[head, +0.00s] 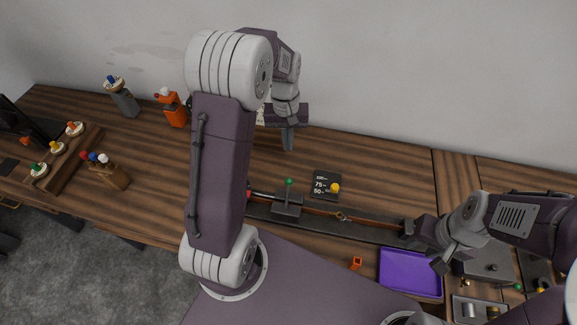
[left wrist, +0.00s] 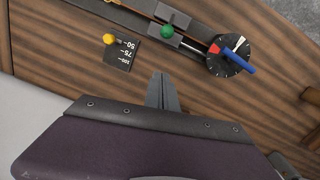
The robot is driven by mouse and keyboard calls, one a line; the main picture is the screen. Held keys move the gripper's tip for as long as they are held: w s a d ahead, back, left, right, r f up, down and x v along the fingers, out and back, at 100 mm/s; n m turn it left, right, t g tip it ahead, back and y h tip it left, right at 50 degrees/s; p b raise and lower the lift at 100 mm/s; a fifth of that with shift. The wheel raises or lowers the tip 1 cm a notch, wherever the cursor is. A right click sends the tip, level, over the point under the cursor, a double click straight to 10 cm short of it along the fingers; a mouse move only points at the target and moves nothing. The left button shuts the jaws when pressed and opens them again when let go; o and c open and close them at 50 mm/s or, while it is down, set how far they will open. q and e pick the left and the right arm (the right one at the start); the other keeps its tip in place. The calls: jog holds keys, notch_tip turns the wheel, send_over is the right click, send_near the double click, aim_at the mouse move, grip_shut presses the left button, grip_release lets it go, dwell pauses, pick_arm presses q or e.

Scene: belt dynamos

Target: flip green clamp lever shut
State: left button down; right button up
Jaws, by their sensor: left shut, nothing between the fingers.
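The green clamp lever (head: 289,182) has a round green knob on a short stem, standing up from a dark grey clamp block (head: 287,204) on the long dark rail (head: 375,231).
A black scale plate (head: 322,181) with a yellow knob lies close behind the rail. A dial (left wrist: 231,56) with a red and blue pointer is beside the clamp block. A purple tray (head: 410,288) and a small orange piece (head: 356,263) lie in front. My left arm hides the rail's left part.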

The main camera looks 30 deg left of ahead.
pick_arm(q)
jog(key=s+d+f+p, duration=0.2)
jog(key=s+f, duration=0.1)
jog(key=f, duration=0.4)
jog(key=shift+s+p, duration=0.4)
jog(key=shift+w+f, duration=0.1)
jog(key=shift+w, duration=0.05)
